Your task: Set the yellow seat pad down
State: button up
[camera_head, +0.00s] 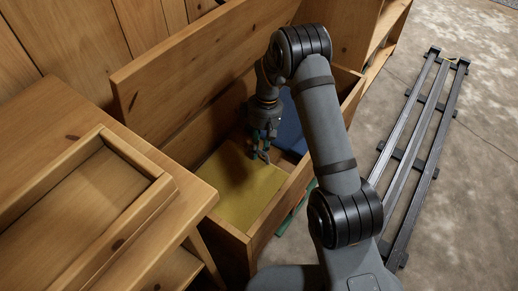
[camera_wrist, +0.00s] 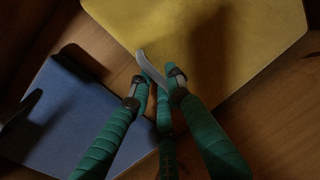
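The yellow seat pad (camera_head: 245,192) lies flat-looking inside the open wooden chest, toward its near left end. It also shows at the top of the wrist view (camera_wrist: 270,30), with a shadow across it. My gripper (camera_head: 262,154) points down into the chest at the pad's edge. In the wrist view its green-wrapped fingers (camera_wrist: 156,84) converge, their tips overlapping the pad's lower edge. A curved grey tip crosses between them. I cannot tell whether the tips touch or grip the pad.
A blue pad (camera_head: 290,125) lies farther along the chest, and at the lower left of the wrist view (camera_wrist: 65,115). The chest's front wall (camera_head: 285,205) and raised lid (camera_head: 190,60) flank my arm. A wooden table (camera_head: 60,120) stands left. Dark rails (camera_head: 415,130) lie on the floor right.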

jog(key=o, duration=0.3)
jog(key=r+p, duration=0.2)
jog(key=r, duration=0.2)
jog(key=w+r+p, duration=0.1)
jog(key=r+p, duration=0.1)
jog(key=r, duration=0.2)
jog(key=d+r+p, duration=0.1)
jog(key=r+p, duration=0.1)
jog(key=r, duration=0.2)
jog(key=shift+w+d, duration=0.1)
jog(key=shift+w, duration=0.25)
jog(key=shift+f, duration=0.1)
dwell(0.5)
